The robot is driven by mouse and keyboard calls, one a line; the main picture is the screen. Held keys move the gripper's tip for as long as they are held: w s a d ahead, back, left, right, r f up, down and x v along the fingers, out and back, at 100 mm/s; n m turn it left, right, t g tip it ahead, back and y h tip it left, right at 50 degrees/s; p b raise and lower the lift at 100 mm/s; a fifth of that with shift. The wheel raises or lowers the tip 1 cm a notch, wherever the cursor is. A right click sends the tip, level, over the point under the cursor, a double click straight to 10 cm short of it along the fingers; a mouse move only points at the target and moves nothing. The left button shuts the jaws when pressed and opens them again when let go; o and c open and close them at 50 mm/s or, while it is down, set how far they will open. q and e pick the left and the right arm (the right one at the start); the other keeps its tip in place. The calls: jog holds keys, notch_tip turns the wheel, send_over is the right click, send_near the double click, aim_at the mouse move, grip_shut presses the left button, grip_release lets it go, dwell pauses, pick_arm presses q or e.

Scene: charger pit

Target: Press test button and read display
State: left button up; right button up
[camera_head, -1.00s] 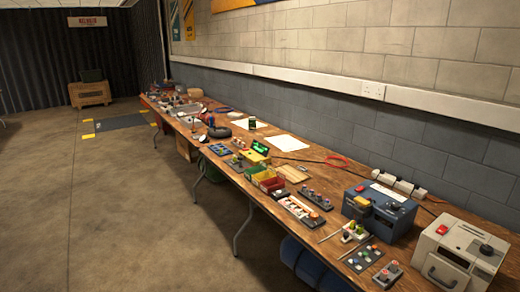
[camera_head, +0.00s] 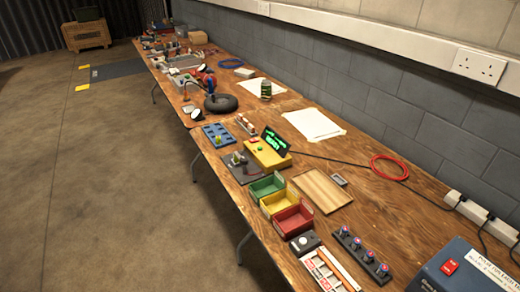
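A yellow box (camera_head: 267,153) stands on the long wooden table, near the middle of the view. A dark display (camera_head: 276,141) with glowing green characters is tilted up on its back; the characters are too small to read. A round green button (camera_head: 259,149) and a small red part (camera_head: 253,141) show on its top. A black cable runs from the box to the right. Neither of my grippers is in view.
Green, yellow and red bins (camera_head: 293,218) stand just in front of the box, with a wooden board (camera_head: 322,189) to their right. A blue tray (camera_head: 217,136) and a dark plate (camera_head: 241,167) lie to the left. A red cable coil (camera_head: 389,167) lies near the wall.

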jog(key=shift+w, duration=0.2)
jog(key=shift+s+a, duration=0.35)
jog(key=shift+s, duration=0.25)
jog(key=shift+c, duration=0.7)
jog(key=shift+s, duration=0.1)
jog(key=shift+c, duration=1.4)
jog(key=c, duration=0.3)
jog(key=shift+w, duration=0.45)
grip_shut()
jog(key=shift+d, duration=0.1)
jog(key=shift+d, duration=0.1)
